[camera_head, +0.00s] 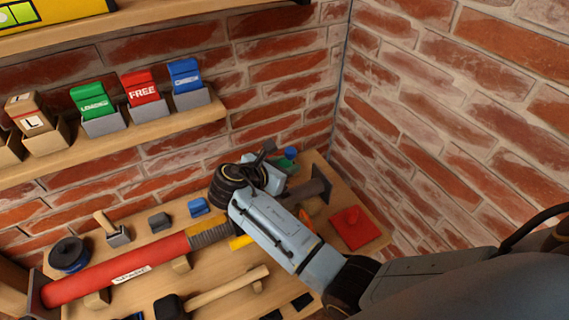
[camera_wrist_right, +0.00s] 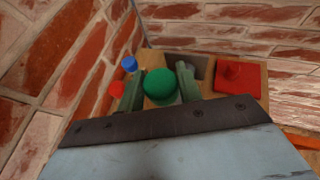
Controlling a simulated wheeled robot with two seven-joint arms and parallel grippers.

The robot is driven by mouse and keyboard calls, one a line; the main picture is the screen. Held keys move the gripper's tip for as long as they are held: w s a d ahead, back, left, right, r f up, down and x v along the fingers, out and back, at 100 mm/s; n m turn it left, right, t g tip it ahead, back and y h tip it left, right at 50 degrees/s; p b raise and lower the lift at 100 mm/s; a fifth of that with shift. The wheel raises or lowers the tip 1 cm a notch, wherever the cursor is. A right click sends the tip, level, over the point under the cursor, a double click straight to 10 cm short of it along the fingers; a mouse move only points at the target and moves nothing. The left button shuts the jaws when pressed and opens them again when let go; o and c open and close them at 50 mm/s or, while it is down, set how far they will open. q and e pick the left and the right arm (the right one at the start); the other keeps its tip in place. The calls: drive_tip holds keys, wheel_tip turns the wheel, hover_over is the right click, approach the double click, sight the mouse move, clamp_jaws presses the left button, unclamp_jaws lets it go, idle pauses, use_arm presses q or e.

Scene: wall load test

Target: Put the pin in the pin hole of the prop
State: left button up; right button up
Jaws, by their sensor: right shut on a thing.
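The prop (camera_head: 110,280) is a long red tube with a white label and a grey threaded section, lying across the wooden bench. Its pin hole cannot be made out. My right gripper (camera_head: 268,160) is over the back of the bench, beyond the threaded end. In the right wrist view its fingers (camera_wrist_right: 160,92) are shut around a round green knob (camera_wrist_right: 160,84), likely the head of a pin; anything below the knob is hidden. My left gripper is not in view.
A red block (camera_head: 355,228) lies at the bench's right, with a dark hammer-shaped piece (camera_head: 312,188) beside my arm. A mallet (camera_head: 225,290) lies in front of the prop. Brick walls meet close behind. A shelf (camera_head: 150,132) with labelled boxes hangs at left.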

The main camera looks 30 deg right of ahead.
drive_tip(key=shift+f, duration=0.15)
drive_tip(key=shift+f, duration=0.6)
drive_tip(key=shift+f, duration=0.35)
idle(0.5)
drive_tip(key=shift+f, duration=0.4)
drive_tip(key=shift+f, duration=0.4)
drive_tip(key=shift+f, duration=0.35)
idle(0.3)
